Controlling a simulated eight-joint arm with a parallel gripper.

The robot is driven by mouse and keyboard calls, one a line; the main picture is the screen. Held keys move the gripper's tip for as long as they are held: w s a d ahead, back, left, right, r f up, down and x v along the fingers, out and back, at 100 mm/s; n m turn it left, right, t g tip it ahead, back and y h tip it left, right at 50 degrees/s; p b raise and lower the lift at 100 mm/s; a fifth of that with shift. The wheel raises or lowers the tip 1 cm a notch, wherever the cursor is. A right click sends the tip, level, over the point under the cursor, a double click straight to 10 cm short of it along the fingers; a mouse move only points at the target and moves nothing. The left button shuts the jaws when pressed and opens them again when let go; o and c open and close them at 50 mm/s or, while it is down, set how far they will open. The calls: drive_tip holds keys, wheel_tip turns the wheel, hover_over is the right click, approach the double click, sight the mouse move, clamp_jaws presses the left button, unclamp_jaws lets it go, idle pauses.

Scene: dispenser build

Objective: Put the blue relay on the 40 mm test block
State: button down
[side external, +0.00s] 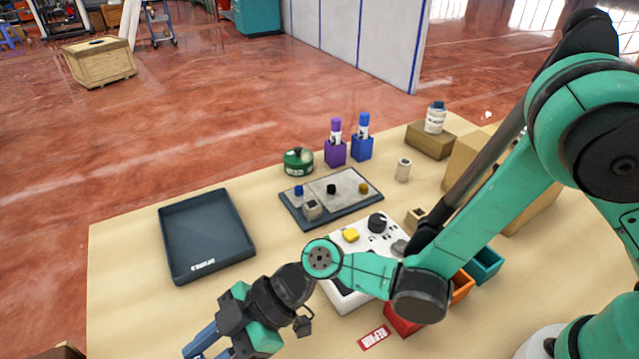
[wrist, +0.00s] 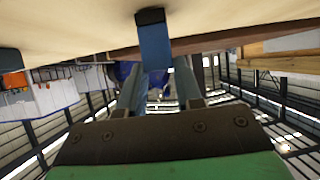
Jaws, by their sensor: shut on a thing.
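My gripper (side external: 203,343) is low at the front left of the side external view, over the table's front area, with its tips close to the picture's lower edge. In the wrist view my gripper (wrist: 156,70) has its blue-grey fingers closed on a blue block with a black end, which appears to be the blue relay (wrist: 154,45). The relay cannot be made out in the side external view.
The plate (side external: 347,213) also bears blue, black and yellow pieces. An empty dark tray (side external: 207,238) lies left. A white panel (side external: 345,290) with a yellow button, coloured bins (side external: 484,264) and a REPAIR label (side external: 374,337) are near my arm. Marker holders (side external: 335,153) stand behind.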

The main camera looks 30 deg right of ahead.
drive_tip(key=shift+f, duration=0.1)
drive_tip(key=c, duration=0.6)
unclamp_jaws()
